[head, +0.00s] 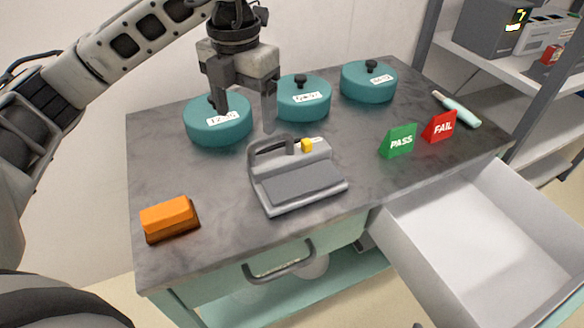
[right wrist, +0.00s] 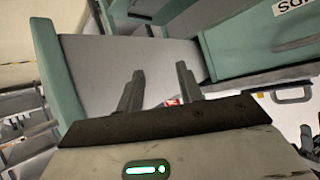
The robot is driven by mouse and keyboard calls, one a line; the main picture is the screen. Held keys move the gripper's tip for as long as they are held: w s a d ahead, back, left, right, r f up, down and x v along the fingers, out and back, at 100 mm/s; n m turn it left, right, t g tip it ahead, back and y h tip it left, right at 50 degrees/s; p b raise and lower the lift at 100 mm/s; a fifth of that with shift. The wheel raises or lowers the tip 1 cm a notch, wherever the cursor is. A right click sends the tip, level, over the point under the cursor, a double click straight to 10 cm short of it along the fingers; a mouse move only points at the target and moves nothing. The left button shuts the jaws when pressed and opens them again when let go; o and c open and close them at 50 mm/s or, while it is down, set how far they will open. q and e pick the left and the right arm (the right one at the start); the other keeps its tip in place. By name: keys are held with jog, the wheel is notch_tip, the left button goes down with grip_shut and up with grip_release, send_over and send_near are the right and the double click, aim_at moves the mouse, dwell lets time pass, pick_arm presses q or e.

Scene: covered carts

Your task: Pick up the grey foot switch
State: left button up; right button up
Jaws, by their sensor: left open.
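The grey foot switch (head: 302,183) sits on the dark cart top near its front edge, with a dark grey pedal, a raised grey handle at its left rear and a small yellow part at its back. My left gripper (head: 246,118) is open and empty, pointing down above and behind the foot switch, in front of the left teal lid. It appears apart from the switch. My right gripper (right wrist: 160,76) shows in the right wrist view with its two fingers apart and nothing visible between them. The foot switch is not seen there.
Teal lidded pots (head: 303,103) line the back. An orange-topped block (head: 169,218) lies front left. A green PASS sign (head: 398,141), a red FAIL sign (head: 440,127) and a pale teal-handled tool (head: 457,109) are at right. An open, empty drawer (head: 470,230) juts out at front right.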

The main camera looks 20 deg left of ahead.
aim_at(252, 150)
pick_arm(q)
notch_tip(252, 150, down, 7)
jog(key=shift+r, duration=0.1)
notch_tip(252, 150, down, 4)
jog(key=shift+w+d+r, duration=0.15)
jog(key=shift+r, duration=0.05)
jog(key=shift+f, duration=0.4)
pick_arm(e)
jog(key=shift+s+f, duration=0.1)
jog(key=shift+f, duration=0.1)
pick_arm(q)
jog(key=c, duration=1.5)
pick_arm(e)
jog(key=shift+w+r, duration=0.25)
jog(key=shift+r, duration=0.05)
pick_arm(q)
jog(key=shift+w+r, duration=0.1)
